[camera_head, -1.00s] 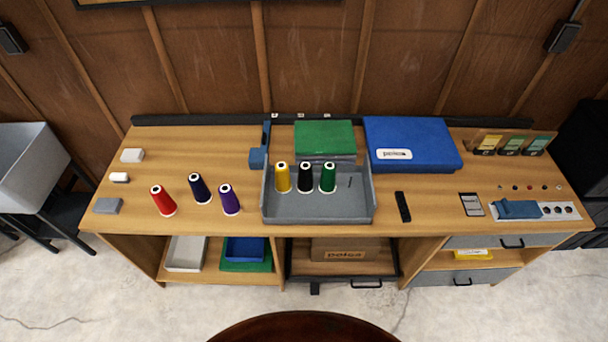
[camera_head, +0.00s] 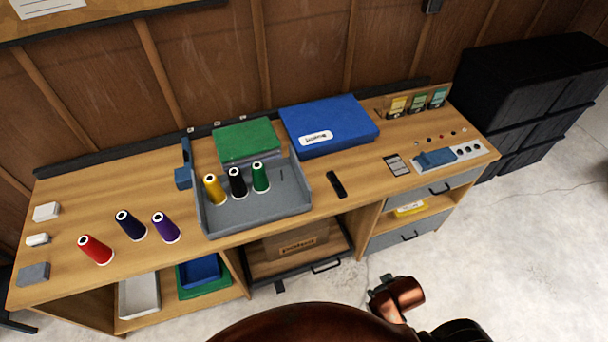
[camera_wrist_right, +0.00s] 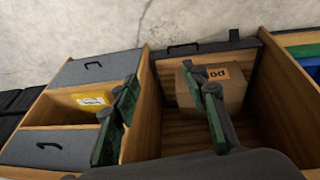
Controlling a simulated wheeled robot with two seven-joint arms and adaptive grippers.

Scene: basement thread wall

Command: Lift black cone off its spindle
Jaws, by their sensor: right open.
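The black cone (camera_head: 237,182) stands upright in the grey tray (camera_head: 262,214) on the workbench, between the yellow cone (camera_head: 213,189) and the green cone (camera_head: 260,177). Its spindle is hidden inside it. My right gripper (camera_wrist_right: 165,108) is open and empty in the right wrist view, over the bench's lower front. Its fingers are wide apart, in front of the drawers and the open shelf with a cardboard box (camera_wrist_right: 230,92). It is well away from the black cone, which is not in that view. My left gripper is not in view.
An open drawer juts out below.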

